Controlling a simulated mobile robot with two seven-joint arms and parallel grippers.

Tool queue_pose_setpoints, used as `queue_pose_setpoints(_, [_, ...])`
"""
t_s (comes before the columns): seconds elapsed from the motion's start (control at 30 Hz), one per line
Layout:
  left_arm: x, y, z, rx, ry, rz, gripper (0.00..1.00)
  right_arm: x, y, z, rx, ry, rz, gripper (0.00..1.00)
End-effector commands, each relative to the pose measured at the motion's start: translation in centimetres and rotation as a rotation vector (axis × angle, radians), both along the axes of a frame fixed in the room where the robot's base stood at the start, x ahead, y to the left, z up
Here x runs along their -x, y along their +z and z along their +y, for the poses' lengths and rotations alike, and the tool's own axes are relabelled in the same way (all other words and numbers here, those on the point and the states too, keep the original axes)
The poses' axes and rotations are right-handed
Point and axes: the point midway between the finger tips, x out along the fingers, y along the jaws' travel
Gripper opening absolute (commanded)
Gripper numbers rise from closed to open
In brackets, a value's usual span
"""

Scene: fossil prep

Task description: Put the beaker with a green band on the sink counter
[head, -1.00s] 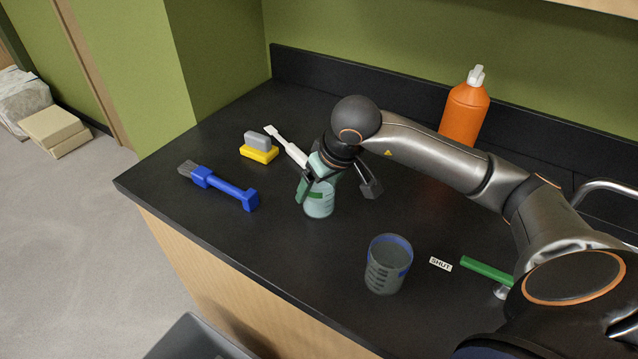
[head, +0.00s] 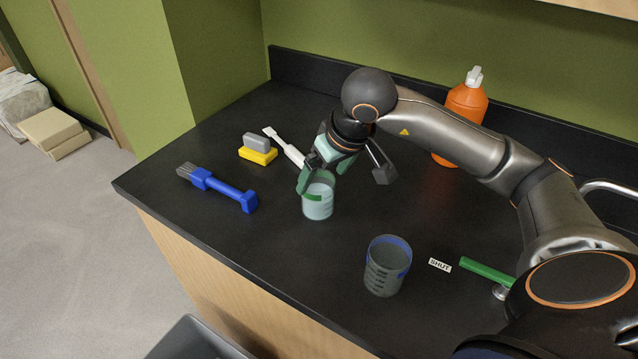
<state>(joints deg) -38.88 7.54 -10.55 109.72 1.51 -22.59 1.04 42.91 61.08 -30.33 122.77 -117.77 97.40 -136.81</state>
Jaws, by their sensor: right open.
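The beaker with a green band (head: 318,205) stands upright on the black sink counter (head: 270,275), left of the middle of the view. It is pale and see-through, and part of its rim is hidden by my right gripper. My right gripper (head: 324,174) is open at the top of this beaker, with one finger in front of the rim at the left. I cannot tell whether the finger touches it. My left gripper is not in view.
A blue-banded beaker (head: 387,268) stands near the front edge. A blue brush (head: 225,187), a yellow-grey sponge block (head: 258,150) and a white tool (head: 283,147) lie left. An orange bottle (head: 465,108) stands behind my arm. A green-handled tap lever (head: 487,271) is right, beside a SHUT label.

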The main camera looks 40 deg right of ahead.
Motion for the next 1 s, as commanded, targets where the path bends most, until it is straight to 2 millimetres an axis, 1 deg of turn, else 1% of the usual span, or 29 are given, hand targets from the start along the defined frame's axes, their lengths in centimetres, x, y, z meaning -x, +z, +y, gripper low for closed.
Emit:
queue_pose_setpoints(0.03, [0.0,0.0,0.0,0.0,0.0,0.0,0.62,0.5,1.2,-0.1,0.004,-0.001,-0.006,1.0])
queue_pose_setpoints(0.1, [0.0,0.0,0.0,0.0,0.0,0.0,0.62,1.0,2.6,0.0,0.001,0.001,-0.005,1.0])
queue_pose_setpoints(0.2, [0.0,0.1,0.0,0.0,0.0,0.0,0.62,1.8,4.2,0.0,0.002,-0.001,-0.005,1.0])
queue_pose_setpoints(0.33, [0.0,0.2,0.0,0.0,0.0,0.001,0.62,2.4,5.5,0.0,0.0,0.0,-0.002,1.0])
queue_pose_setpoints(0.5, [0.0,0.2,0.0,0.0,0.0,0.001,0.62,2.8,6.1,0.0,0.001,0.0,0.001,1.0])
queue_pose_setpoints(1.0, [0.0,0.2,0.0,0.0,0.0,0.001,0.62,2.8,6.1,0.0,0.001,-0.001,0.002,1.0])
